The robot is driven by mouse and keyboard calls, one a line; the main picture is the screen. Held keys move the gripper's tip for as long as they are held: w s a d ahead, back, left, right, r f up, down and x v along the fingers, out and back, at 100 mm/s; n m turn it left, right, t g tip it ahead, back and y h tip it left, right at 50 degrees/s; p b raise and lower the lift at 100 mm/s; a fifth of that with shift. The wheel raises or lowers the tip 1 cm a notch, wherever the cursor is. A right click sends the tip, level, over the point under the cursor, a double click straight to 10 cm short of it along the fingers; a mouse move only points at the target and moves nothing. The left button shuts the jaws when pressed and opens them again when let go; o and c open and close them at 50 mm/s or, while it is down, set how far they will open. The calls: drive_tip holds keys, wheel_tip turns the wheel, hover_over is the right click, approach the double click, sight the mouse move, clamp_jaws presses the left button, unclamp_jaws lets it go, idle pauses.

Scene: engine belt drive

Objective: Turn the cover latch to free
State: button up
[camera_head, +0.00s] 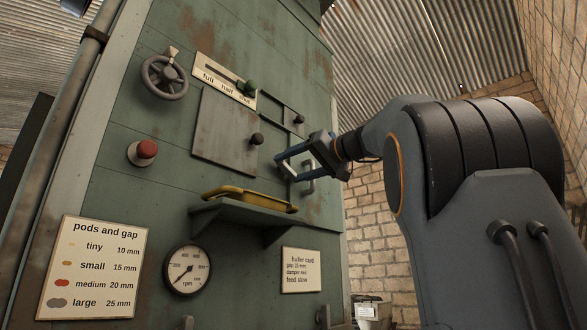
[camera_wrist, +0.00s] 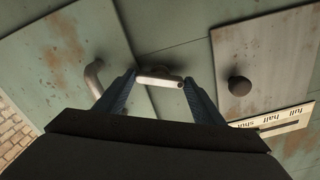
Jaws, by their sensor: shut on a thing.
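The cover latch (camera_wrist: 160,80) is a short pale metal bar on the green machine wall. In the wrist view it lies nearly level across the picture between my fingertips. My gripper (camera_wrist: 159,77) is shut on it, one finger at each end. In the head view my gripper (camera_head: 286,168) reaches the machine's right side, and its fingers mostly hide the latch. A cover panel (camera_wrist: 75,60) with a bent grey handle (camera_wrist: 94,78) is just left of the latch in the wrist view. The handle also shows beside my gripper in the head view (camera_head: 308,186).
A rusty plate with a dark knob (camera_head: 256,138) is left of my gripper. Below it, a shelf (camera_head: 240,212) juts out with a yellow bar (camera_head: 247,198) on it. A handwheel (camera_head: 164,78), red button (camera_head: 147,149) and gauge (camera_head: 187,270) are farther left.

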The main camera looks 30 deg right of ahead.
drive_tip(key=m+p, duration=0.1)
drive_tip(key=m, duration=0.5)
drive_tip(key=shift+r, duration=0.2)
drive_tip(key=m+p, duration=0.2)
drive_tip(key=m, duration=0.4)
drive_tip(key=shift+m, duration=0.4)
drive_tip(key=shift+f, duration=0.1)
drive_tip(key=o, duration=1.1)
drive_tip(key=shift+c, duration=0.2)
drive_tip(key=b+v, duration=0.2)
drive_tip(key=v, duration=0.6)
drive_tip(key=shift+b, duration=0.4)
